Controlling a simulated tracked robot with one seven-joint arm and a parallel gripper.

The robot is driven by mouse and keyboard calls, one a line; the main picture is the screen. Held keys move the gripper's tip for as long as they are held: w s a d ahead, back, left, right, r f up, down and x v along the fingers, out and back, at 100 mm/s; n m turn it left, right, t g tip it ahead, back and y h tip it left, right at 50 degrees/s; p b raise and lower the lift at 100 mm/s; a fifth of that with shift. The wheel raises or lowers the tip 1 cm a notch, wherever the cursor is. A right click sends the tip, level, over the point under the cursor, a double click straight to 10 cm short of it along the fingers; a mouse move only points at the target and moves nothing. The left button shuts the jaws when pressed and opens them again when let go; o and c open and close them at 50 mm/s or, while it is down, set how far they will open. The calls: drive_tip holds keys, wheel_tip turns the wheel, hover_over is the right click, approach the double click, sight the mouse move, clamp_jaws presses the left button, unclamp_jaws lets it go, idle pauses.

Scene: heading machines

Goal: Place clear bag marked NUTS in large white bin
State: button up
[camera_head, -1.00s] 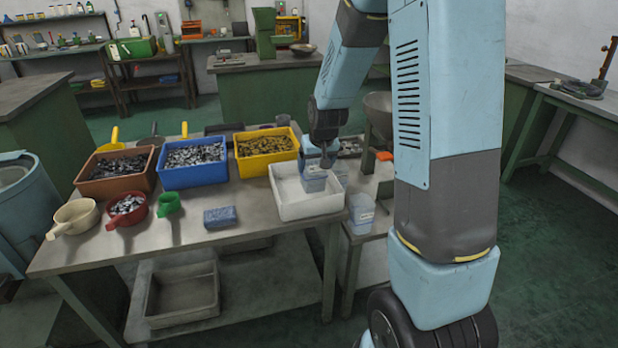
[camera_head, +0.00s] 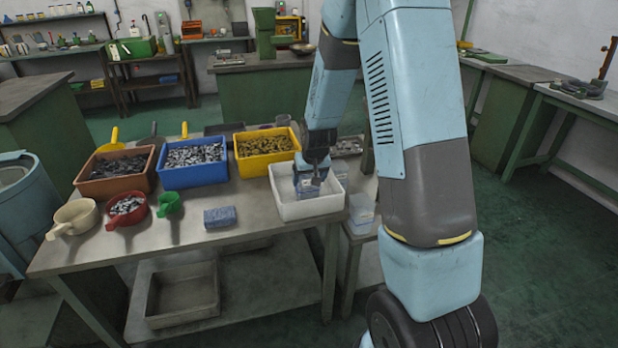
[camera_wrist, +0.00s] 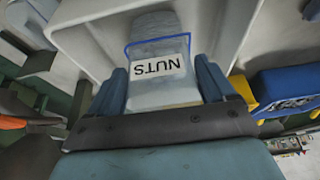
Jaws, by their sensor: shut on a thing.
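The large white bin (camera_head: 306,209) stands on the near right part of the workbench. My gripper (camera_head: 309,184) is down inside the bin's opening. In the wrist view my gripper (camera_wrist: 165,88) has its two blue fingers on either side of the clear bag marked NUTS (camera_wrist: 158,92) and is shut on it. The bag has a white label with black letters and a blue edge line. The bin's white wall (camera_wrist: 85,30) shows around the bag. In the head view the bag is small and mostly hidden by my gripper, so I cannot tell whether it touches the bin floor.
A yellow bin (camera_head: 264,154), a blue bin (camera_head: 192,178) and a brown bin (camera_head: 116,187) stand to the left. A blue packet (camera_head: 220,216) lies on the bench. Another clear bag or tub (camera_head: 361,208) is right of the white bin. Scoops (camera_head: 127,210) sit at the left.

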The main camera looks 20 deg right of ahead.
drive_tip(key=o, duration=1.7)
drive_tip(key=s+r, duration=0.9)
drive_tip(key=r, duration=0.3)
drive_tip(key=s+r, duration=0.9)
drive_tip(key=r, duration=0.4)
drive_tip(key=shift+t, duration=0.6)
drive_tip(key=s+r, duration=0.1)
drive_tip(key=s, duration=0.4)
drive_tip(key=s+r, duration=0.2)
drive_tip(key=s, duration=0.3)
drive_tip(key=s+d+r, duration=0.1)
drive_tip(key=s, duration=0.3)
drive_tip(key=shift+s+d+r, duration=0.1)
drive_tip(key=shift+s+r, duration=0.2)
drive_tip(key=shift+s, duration=0.1)
